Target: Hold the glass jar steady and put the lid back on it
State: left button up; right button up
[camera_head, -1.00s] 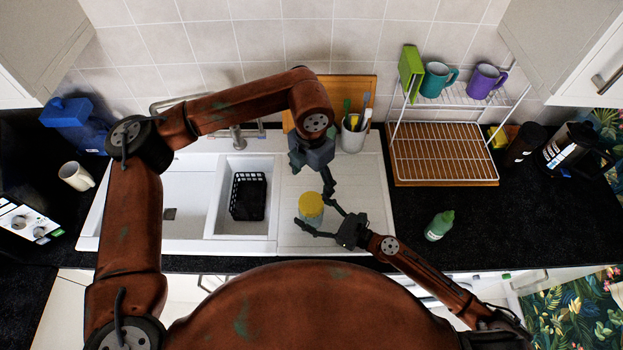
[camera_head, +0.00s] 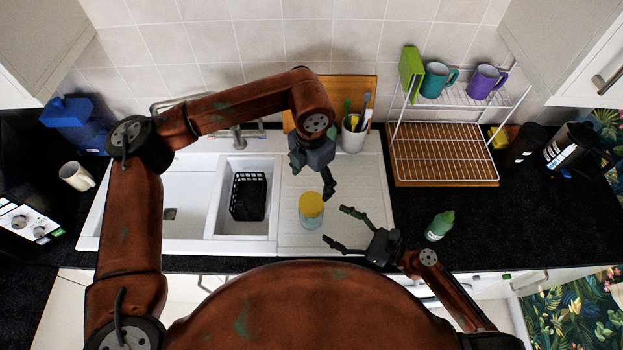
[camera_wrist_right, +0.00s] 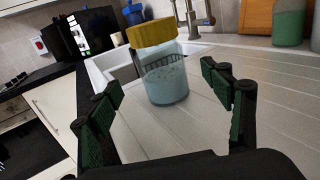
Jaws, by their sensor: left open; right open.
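The glass jar (camera_head: 311,217) stands upright on the white drainboard, just right of the sink bowl. Its yellow lid (camera_head: 311,204) sits on top of it. In the right wrist view the jar (camera_wrist_right: 164,80) is clear with pale contents, and the lid (camera_wrist_right: 152,33) covers its mouth; I cannot tell whether it is screwed tight. My right gripper (camera_head: 337,227) is open, to the right of the jar and apart from it. In its wrist view the open fingers (camera_wrist_right: 160,95) frame the jar, which stands beyond them. My left gripper (camera_head: 327,188) is open above and slightly right of the lid, touching nothing.
A black basket (camera_head: 249,196) is in the sink bowl. A green bottle (camera_head: 440,226) stands on the black counter right of my right gripper. A utensil pot (camera_head: 353,138) and wire dish rack (camera_head: 444,155) stand behind. The drainboard around the jar is clear.

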jog(key=shift+v, duration=1.15)
